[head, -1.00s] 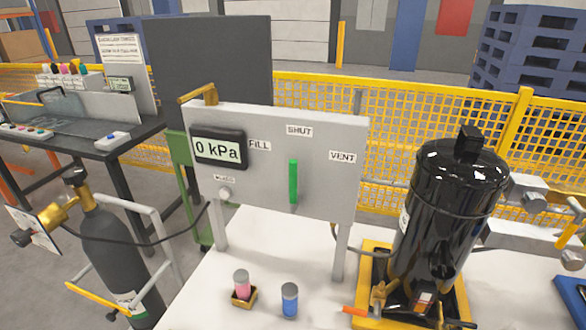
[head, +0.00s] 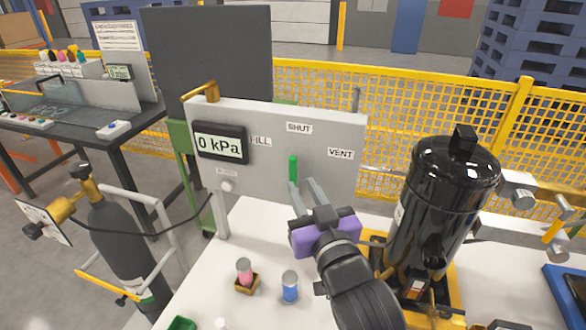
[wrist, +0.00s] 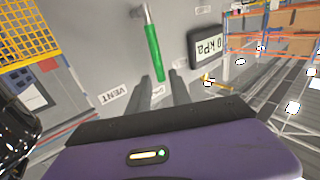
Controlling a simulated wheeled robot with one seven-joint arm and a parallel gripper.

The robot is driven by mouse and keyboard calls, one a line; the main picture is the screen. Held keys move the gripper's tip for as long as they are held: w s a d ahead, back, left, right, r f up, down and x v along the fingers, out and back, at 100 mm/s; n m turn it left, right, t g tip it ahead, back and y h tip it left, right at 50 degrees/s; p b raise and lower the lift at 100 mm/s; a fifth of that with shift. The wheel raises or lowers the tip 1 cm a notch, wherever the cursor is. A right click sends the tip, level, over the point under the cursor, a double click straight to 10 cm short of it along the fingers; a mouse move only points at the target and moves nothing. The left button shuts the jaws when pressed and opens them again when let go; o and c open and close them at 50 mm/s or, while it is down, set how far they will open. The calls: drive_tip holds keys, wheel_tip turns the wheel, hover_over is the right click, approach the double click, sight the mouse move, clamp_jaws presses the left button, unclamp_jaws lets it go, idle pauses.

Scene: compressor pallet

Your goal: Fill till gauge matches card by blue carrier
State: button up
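The grey valve panel (head: 262,178) stands on the white table and carries a gauge (head: 222,147) reading 0 kPa. Its green lever (head: 293,168) is upright below the SHUT label, between FILL and VENT. In the wrist view, the lever (wrist: 154,52) hangs from a grey stem just beyond my fingertips. My gripper (head: 305,183) is open and empty, close to the lever's lower end. Whether it touches the lever is unclear. A blue tray (head: 562,296) is at the right edge. I cannot make out a target card beside it.
A black tank (head: 440,190) in a yellow frame stands right of the panel. A grey gas cylinder (head: 120,240) with a hose is at left. A dark bench (head: 80,130) is behind it.

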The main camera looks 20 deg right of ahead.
sight(294, 173)
drive_tip(key=w, duration=0.2)
drive_tip(key=w+p, duration=0.1)
drive_tip(key=w, duration=0.2)
drive_tip(key=w+d, duration=0.1)
drive_tip(key=w, duration=0.1)
drive_tip(key=shift+w+f, duration=0.25)
drive_tip(key=shift+w, duration=0.1)
drive_tip(key=shift+a, duration=0.1)
clamp_jaws()
idle(1.1)
